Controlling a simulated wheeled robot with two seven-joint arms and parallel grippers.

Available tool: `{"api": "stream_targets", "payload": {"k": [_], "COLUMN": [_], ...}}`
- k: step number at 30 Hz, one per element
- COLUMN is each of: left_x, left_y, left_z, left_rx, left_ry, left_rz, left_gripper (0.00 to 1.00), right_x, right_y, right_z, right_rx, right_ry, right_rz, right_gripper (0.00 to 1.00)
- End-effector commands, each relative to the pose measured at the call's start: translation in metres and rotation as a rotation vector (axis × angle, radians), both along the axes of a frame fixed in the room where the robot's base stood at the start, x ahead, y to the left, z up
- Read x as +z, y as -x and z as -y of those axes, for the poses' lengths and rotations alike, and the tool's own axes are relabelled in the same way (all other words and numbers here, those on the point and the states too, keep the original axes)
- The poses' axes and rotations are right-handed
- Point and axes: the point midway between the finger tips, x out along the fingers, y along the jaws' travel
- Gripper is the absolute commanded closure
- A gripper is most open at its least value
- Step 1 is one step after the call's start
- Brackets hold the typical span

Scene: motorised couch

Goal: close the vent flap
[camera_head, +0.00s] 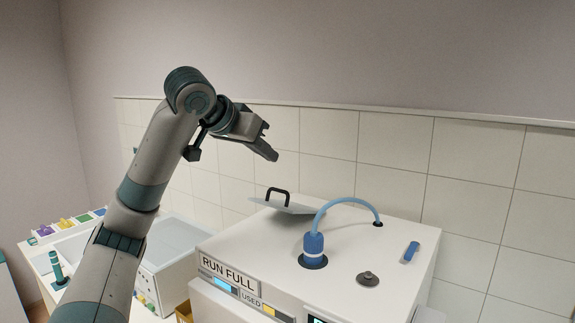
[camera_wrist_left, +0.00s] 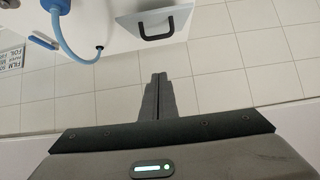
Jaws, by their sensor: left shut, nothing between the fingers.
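The vent flap (camera_head: 287,206) is a thin grey plate with a black handle, on top of the white machine near its back left. It stands tilted up from the top surface. In the left wrist view the flap (camera_wrist_left: 130,22) and its black handle (camera_wrist_left: 156,28) show at the top. My left gripper (camera_head: 270,153) is above and slightly left of the flap, apart from it. Its fingers are shut together and empty, and they also show in the left wrist view (camera_wrist_left: 158,80). My right gripper is not in view.
The white machine (camera_head: 226,247) has a blue hose (camera_head: 347,201) arching over its top, a blue connector (camera_head: 313,246), a dark knob (camera_head: 367,279) and a small blue piece (camera_head: 411,252). A tiled wall (camera_head: 392,145) stands close behind. A white basin (camera_head: 172,262) lies to the left.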

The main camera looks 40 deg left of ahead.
Motion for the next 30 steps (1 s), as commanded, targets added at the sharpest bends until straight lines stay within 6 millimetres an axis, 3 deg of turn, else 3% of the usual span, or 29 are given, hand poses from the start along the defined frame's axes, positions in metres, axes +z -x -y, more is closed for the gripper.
{"api": "stream_targets", "payload": {"k": [17,30], "left_x": [-0.002,-0.03], "left_y": [-0.003,-0.042], "left_z": [0.0,-0.004], "left_rx": [-0.002,-0.002], "left_ry": [0.002,0.003], "left_rz": [-0.006,-0.009], "left_gripper": [1.0,1.0], "right_x": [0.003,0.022], "right_y": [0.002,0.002], "right_z": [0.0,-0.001], "right_rx": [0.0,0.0], "right_ry": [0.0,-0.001], "right_rz": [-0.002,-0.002], "right_gripper": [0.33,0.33]}}
